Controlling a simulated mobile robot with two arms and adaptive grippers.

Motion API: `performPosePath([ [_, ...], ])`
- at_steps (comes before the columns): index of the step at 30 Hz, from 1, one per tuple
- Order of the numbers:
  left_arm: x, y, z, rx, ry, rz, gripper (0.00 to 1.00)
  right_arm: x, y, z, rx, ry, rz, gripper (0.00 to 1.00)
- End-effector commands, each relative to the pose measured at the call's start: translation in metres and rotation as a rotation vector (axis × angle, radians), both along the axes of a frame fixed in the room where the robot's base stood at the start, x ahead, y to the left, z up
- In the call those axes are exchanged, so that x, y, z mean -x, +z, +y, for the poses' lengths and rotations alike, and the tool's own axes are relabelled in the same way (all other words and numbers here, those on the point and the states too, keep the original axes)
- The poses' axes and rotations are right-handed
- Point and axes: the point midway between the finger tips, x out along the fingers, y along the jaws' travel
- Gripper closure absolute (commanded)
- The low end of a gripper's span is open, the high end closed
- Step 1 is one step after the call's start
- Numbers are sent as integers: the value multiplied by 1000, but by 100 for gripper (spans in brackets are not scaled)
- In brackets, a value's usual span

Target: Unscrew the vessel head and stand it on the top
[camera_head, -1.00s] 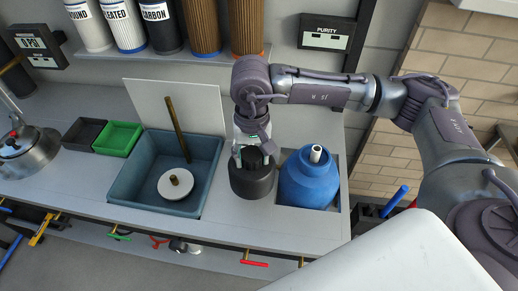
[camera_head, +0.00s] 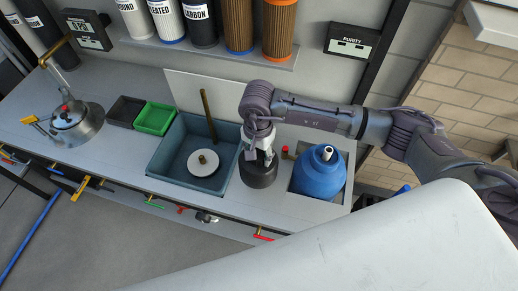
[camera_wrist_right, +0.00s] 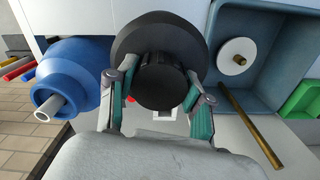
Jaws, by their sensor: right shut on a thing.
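The vessel head is a wide dark cylinder (camera_head: 259,174) on the grey worktop, between the grey-blue basin and the blue vessel. It looks upright and seems to rest on the top. My right gripper (camera_head: 258,158) points down over it, shut on its narrower round neck. The wrist view shows the head (camera_wrist_right: 150,32) too, its neck between the green-padded fingers of the right gripper (camera_wrist_right: 158,112). The blue vessel (camera_head: 318,176) has a white tube sticking up from its open neck. My left gripper is not in view.
The basin (camera_head: 152,160) holds a white disc (camera_head: 203,164) and a leaning brass rod (camera_head: 208,116). A green tray (camera_head: 155,117), a black tray (camera_head: 124,110) and a steel pot (camera_head: 78,124) stand at left.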

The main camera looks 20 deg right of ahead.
Motion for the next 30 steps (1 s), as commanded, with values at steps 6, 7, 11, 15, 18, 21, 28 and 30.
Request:
performPosePath([
  [6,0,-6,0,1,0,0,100,0,-11,0,-1,1,-1,100],
  [7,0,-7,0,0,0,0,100,0,-12,0,-1,1,-1,100],
  [11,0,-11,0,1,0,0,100,0,-20,0,-1,2,-1,100],
  [15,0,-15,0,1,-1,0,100,0,-28,0,-1,2,1,100],
  [18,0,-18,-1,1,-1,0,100,0,-34,0,-1,2,0,100],
  [21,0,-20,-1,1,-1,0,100,0,-40,0,-1,3,-1,100],
  [28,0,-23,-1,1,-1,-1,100,0,-46,1,-1,3,-2,100],
  [30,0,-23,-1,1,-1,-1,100,0,-46,0,-1,3,-2,100],
])
